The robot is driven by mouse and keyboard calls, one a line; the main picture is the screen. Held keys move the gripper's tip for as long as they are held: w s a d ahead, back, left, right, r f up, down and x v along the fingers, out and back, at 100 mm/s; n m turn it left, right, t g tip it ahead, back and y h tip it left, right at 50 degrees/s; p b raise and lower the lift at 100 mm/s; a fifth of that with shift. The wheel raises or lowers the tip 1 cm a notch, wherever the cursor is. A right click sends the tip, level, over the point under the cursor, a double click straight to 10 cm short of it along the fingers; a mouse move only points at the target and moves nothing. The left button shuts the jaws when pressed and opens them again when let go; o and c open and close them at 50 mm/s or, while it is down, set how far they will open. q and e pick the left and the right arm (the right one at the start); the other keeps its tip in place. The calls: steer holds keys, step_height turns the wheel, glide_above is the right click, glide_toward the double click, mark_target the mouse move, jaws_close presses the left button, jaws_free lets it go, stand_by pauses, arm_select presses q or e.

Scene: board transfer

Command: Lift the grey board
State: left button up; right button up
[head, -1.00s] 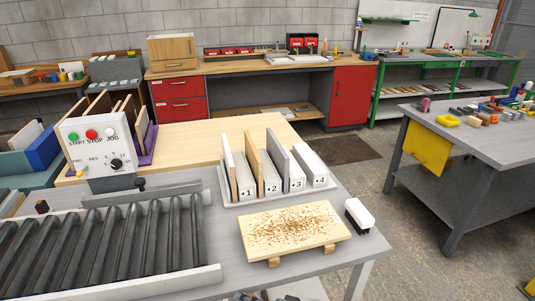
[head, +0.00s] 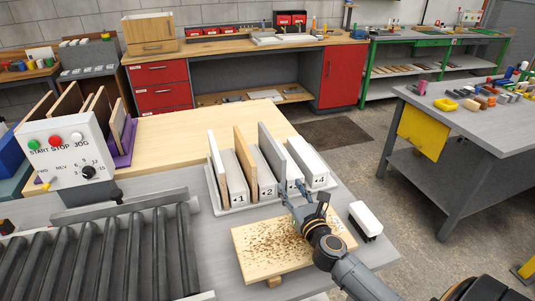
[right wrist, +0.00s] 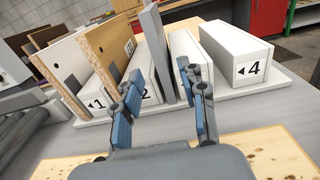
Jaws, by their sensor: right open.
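The grey board (head: 271,147) stands upright in the rack (head: 240,208) between the blocks marked 2 and 3. It also shows in the right wrist view (right wrist: 157,40), edge towards me. My right gripper (head: 291,189) is open and empty in front of the rack, near block 3. In the right wrist view my right gripper (right wrist: 161,74) has one finger to each side of the grey board's near edge, with the board farther off. I cannot tell how far off it is. My left gripper is not in view.
A white board (right wrist: 65,68) and a chipboard panel (right wrist: 102,55) stand left of the grey board. A speckled wooden board (head: 262,242) lies below my right arm. A white-topped brush (head: 366,218) is to its right. A roller conveyor (head: 100,255) and control box (head: 70,150) are at left.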

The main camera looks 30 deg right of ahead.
mark_target(275, 159)
steer(key=shift+w+d+r, duration=0.15)
steer(key=shift+w+d, duration=0.05)
steer(key=shift+w, duration=0.1)
steer(key=x, duration=0.7)
steer(key=shift+w, duration=0.4)
steer(key=x, duration=0.5)
steer(key=shift+a+r, duration=0.1)
steer(key=shift+r, duration=0.2)
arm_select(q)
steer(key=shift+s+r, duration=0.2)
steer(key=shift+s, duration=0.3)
arm_select(e)
steer(key=shift+c, duration=0.4)
jaws_close()
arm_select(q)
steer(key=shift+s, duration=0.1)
arm_select(e)
steer(key=shift+r, duration=0.15)
